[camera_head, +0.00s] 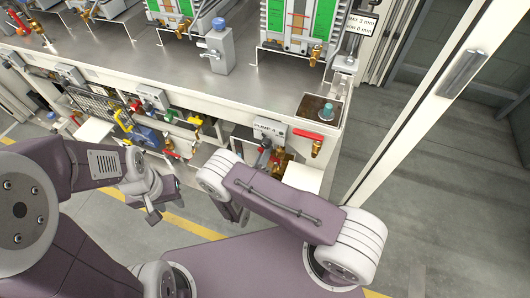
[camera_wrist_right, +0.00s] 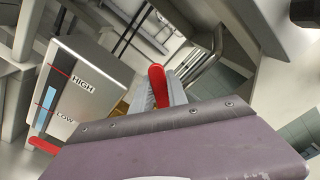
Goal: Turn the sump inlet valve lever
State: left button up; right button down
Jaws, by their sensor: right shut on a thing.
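In the right wrist view, a red lever (camera_wrist_right: 157,84) stands between the grey ribbed fingers of my right gripper (camera_wrist_right: 160,90), which is shut on it. The valve body below the lever is mostly hidden by the gripper's mauve housing; a bit of brass shows beside the fingers. In the head view my right arm's folded links hide its fingers and the held lever. My left gripper (camera_head: 152,212) hangs in front of the bench, apart from the valves, its fingers too small to read. I cannot tell which valve is the sump inlet.
A grey level box (camera_wrist_right: 82,88) marked HIGH and LOW stands left of the lever, with another red handle (camera_wrist_right: 43,146) below it. In the head view, a PUMP 4 box (camera_head: 269,128) and a red-handled brass valve (camera_head: 308,134) sit at the bench's right end. A white post (camera_head: 425,100) rises at right.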

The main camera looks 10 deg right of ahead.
jog(key=n, duration=0.1)
jog(key=f+n, duration=0.1)
jog(key=n, duration=0.1)
jog(key=shift+w+a+f+b, duration=0.2)
jog(key=shift+a+f+b, duration=0.1)
jog(key=shift+b, duration=0.1)
jog(key=shift+w+a+f+n+b, duration=0.1)
jog(key=shift+f+n+b, duration=0.35)
jog(key=shift+n, duration=0.6)
jog(key=shift+a+f+n+b, duration=0.1)
jog(key=shift+f+n+b, duration=0.15)
jog(key=shift+f+n, duration=0.6)
jog(key=shift+r+n, duration=0.2)
jog(key=shift+n, duration=0.2)
jog(key=c, duration=1.3)
grip_release()
jog(key=p+v, duration=0.2)
jog(key=v, duration=0.7)
